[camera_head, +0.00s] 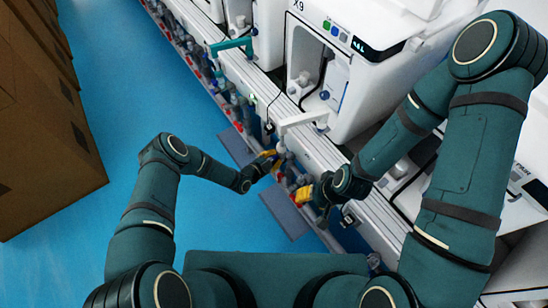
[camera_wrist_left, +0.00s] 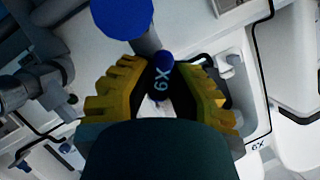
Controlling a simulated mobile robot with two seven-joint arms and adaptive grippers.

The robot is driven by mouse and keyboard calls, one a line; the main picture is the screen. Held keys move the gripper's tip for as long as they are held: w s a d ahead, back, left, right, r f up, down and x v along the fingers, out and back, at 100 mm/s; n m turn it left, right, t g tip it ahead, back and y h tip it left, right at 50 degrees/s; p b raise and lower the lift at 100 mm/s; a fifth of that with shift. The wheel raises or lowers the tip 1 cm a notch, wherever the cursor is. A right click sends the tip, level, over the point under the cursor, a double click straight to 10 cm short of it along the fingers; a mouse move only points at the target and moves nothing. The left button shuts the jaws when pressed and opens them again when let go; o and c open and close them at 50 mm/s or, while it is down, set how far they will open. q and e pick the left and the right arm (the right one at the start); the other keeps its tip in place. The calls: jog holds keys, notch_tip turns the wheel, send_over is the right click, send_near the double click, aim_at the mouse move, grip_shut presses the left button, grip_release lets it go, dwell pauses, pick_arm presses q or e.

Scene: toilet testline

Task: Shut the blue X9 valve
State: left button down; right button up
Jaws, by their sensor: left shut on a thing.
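The blue X9 valve handle (camera_wrist_left: 160,80) shows in the left wrist view, its white label upside down. The yellow fingers of my left gripper (camera_wrist_left: 160,92) stand on both sides of it and are shut on it. In the head view my left gripper (camera_head: 269,158) is at the pipe row in front of the machine marked X9; the handle is hard to make out there. My right gripper (camera_head: 305,194), with yellow fingers, is close to the right along the same row. Its finger gap is too small and covered to judge.
The white X9 machine (camera_head: 355,85) stands behind the pipe row. A round blue disc (camera_wrist_left: 124,14) is close to the handle in the wrist view. A white rail (camera_head: 305,121) sticks out above the pipes. Brown boxes (camera_head: 50,130) stand left; the blue floor (camera_head: 120,70) between is clear.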

pick_arm(q)
jog(key=c, duration=0.9)
grip_release()
jog(key=v, duration=1.2)
